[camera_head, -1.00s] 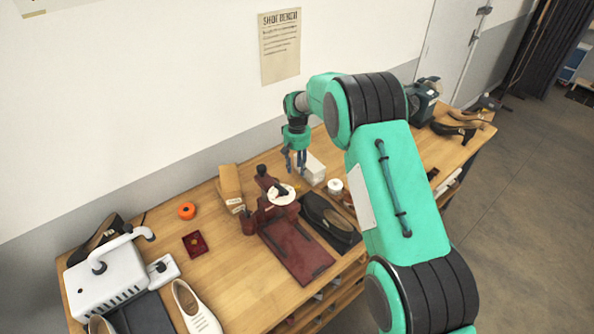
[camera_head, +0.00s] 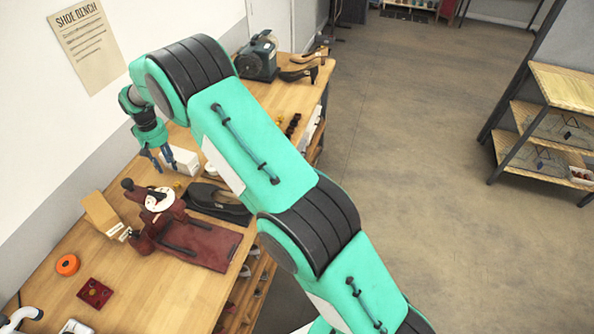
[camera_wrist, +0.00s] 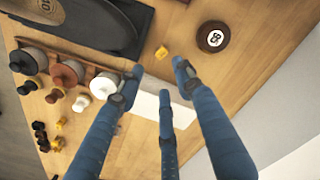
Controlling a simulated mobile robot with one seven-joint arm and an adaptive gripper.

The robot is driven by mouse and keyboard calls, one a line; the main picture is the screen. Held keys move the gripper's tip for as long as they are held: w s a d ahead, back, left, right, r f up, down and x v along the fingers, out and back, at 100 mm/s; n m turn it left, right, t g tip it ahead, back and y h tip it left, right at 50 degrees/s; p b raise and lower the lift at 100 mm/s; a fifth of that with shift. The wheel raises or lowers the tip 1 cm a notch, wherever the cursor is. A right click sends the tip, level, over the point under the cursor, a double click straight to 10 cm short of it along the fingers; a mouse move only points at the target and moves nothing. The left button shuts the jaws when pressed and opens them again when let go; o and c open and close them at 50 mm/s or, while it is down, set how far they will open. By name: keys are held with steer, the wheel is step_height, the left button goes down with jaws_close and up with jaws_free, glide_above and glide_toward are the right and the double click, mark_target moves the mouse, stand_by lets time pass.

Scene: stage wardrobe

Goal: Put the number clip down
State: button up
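A small yellow piece (camera_wrist: 161,52), which looks like the number clip, lies on the bench top. It also shows as a tiny yellow spot in the head view (camera_head: 178,186). My gripper (camera_wrist: 157,80) has its blue fingers spread apart with nothing visible between them. The yellow piece is just beyond the fingertips in the wrist view, apart from them. In the head view my gripper (camera_head: 162,163) hangs over the bench beside a white box (camera_head: 184,160). Any number on the yellow piece is too small to read.
A dark round tin (camera_wrist: 213,37) lies right of the yellow piece. Jars (camera_wrist: 67,73) in a wooden rack and several small yellow and black pieces are at left. Shelving (camera_head: 565,85) stands right.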

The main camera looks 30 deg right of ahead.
steer(key=s+d+r+t, duration=0.1)
steer(key=s+d+r, duration=0.35)
steer(key=r, duration=0.55)
steer(key=s+d+r, duration=0.3)
steer(key=d+r, duration=0.2)
steer(key=r, duration=0.4)
steer(key=s+d+r+m+t, duration=0.2)
steer(key=s+d+r, duration=0.7)
steer(key=s+r, duration=0.35)
steer(key=s+d+r+t, duration=0.1)
steer(key=s+d+r, duration=0.25)
steer(key=s, duration=0.55)
steer(key=s+d+r, duration=0.3)
steer(key=s+d, duration=0.1)
steer(key=s, duration=0.4)
steer(key=s+d+f+m, duration=0.1)
steer(key=s+d, duration=0.1)
steer(key=s, duration=0.6)
steer(key=s+d+f+t, duration=0.1)
steer(key=s+d+f, duration=0.1)
steer(key=s, duration=0.7)
steer(key=shift+f+m+t, duration=0.3)
steer(key=shift+m, duration=0.1)
steer(key=shift+o, duration=0.3)
